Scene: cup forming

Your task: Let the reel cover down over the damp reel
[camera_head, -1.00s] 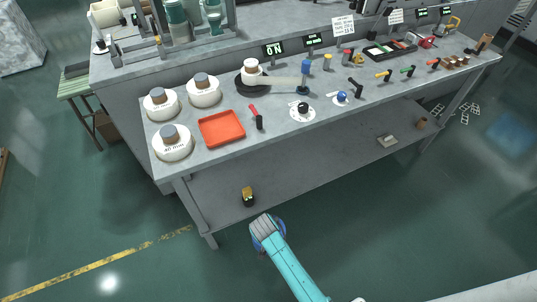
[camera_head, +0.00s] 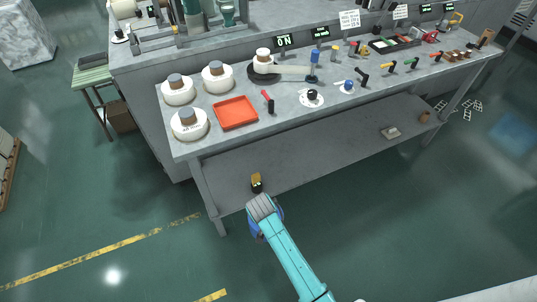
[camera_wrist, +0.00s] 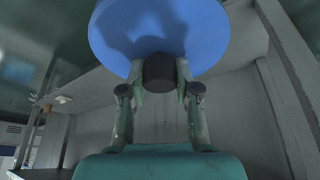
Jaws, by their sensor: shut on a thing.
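In the wrist view my gripper (camera_wrist: 160,75) is shut on the dark knob of a blue round cover (camera_wrist: 158,25), taken to be the reel cover. In the head view only slivers of the blue cover (camera_head: 256,232) show around my wrist, in front of the bench and below its top. Three white reels with brown-grey cores stand at the bench's left end: a front reel (camera_head: 189,132) with small unreadable print, a back-left reel (camera_head: 178,97) and a back-right reel (camera_head: 217,84). I cannot tell which is damp.
The grey bench (camera_head: 215,150) has a lower shelf (camera_head: 310,160) holding a small yellow-and-black object (camera_head: 257,183). An orange tray (camera_head: 236,124) lies right of the front reel. Levers, knobs and small displays fill the bench further right. The floor in front is clear.

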